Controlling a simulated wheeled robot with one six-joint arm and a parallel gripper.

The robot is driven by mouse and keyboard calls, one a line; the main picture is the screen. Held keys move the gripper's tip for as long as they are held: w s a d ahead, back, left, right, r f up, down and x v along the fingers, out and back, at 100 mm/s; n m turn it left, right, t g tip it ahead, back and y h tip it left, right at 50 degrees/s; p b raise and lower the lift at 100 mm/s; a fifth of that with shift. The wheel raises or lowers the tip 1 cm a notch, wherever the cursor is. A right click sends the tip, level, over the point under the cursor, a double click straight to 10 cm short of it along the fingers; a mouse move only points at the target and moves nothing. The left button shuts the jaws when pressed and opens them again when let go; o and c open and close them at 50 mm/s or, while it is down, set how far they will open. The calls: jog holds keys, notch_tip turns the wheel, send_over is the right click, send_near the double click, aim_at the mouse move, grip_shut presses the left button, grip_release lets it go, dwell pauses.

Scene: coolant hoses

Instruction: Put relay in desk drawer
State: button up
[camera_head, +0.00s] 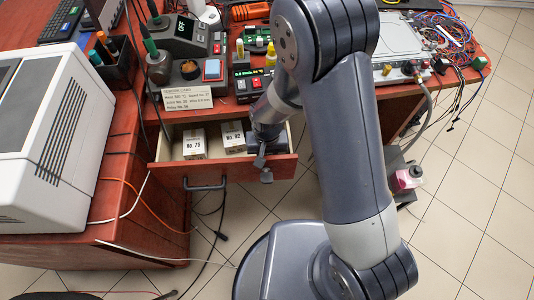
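The desk drawer (226,171) is pulled out below the red desktop. Two small white boxes stand inside it, one marked No. 75 (194,144) and one marked No. 92 (232,135). My gripper (263,168) points down at the right part of the drawer's front panel, close to its top edge. Its two fingers look apart, one nearer the drawer's inside and one nearer the front face. I cannot tell whether they grip the panel. I cannot make out for certain which thing is the relay.
A printed card (187,98) stands at the desk edge above the drawer. A white machine (55,135) fills the left. Tools, a soldering station (186,37) and small boards crowd the desktop. A grey instrument (405,45) and tangled wires lie right. Tiled floor is open at right.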

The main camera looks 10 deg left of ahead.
jog(key=o, duration=0.4)
jog(key=shift+r, duration=0.15)
notch_tip(320, 180, up, 12)
jog(key=shift+p, duration=0.95)
